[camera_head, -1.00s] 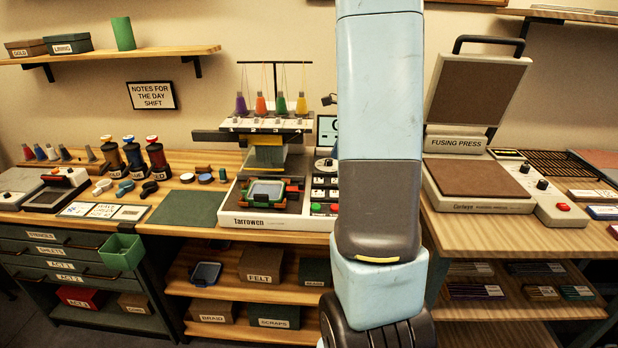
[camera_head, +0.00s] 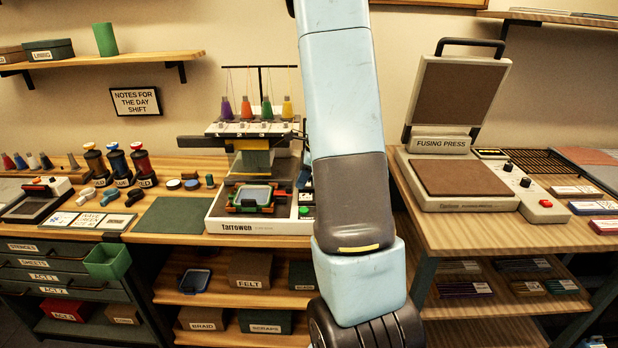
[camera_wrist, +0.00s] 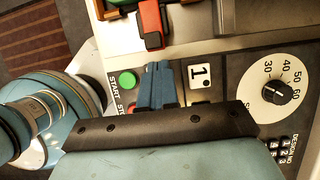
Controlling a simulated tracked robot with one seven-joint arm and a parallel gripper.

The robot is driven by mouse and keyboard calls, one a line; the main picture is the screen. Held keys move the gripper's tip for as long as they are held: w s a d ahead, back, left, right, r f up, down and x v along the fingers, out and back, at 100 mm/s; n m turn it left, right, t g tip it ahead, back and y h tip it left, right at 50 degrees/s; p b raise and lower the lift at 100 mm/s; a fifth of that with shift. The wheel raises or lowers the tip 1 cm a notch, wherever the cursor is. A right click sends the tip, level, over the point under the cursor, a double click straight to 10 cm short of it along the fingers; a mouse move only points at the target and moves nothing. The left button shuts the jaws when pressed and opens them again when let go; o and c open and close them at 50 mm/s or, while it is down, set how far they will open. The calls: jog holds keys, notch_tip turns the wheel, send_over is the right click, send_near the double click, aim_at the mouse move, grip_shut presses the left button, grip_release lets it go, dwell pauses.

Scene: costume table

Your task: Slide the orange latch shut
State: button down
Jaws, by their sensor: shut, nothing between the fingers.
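The orange latch (camera_wrist: 150,17) is at the top of the wrist view, beside the edge of a green frame (camera_wrist: 117,3). Its lower end shows against the machine's pale body. My gripper (camera_wrist: 157,66) is shut and empty, its blue-grey fingertips just below the latch's end, with a small gap in the picture. In the head view, the green hoop frame (camera_head: 238,208) with orange parts sits on the Tarrowen embroidery machine (camera_head: 262,228). I cannot make out the latch's position there, and my arm hides most of the gripper.
Beside my fingers are a green START button (camera_wrist: 127,79), a red button partly hidden, a number 1 label (camera_wrist: 201,72) and a numbered dial (camera_wrist: 276,91). The fusing press (camera_head: 461,180) stands on the right bench. A dark green mat (camera_head: 173,215) lies clear left of the machine.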

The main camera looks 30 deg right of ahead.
aim_at(289, 186)
jog(key=shift+w+a, duration=0.35)
jog(key=shift+a, duration=0.1)
jog(key=shift+w+a, duration=0.6)
jog(key=shift+a, duration=0.3)
jog(key=shift+s+d, duration=0.35)
jog(key=shift+d, duration=0.15)
jog(key=shift+s+d, duration=0.35)
jog(key=shift+d, duration=0.25)
jog(key=shift+s+d, duration=0.35)
jog(key=shift+d, duration=0.2)
jog(key=v, duration=1)
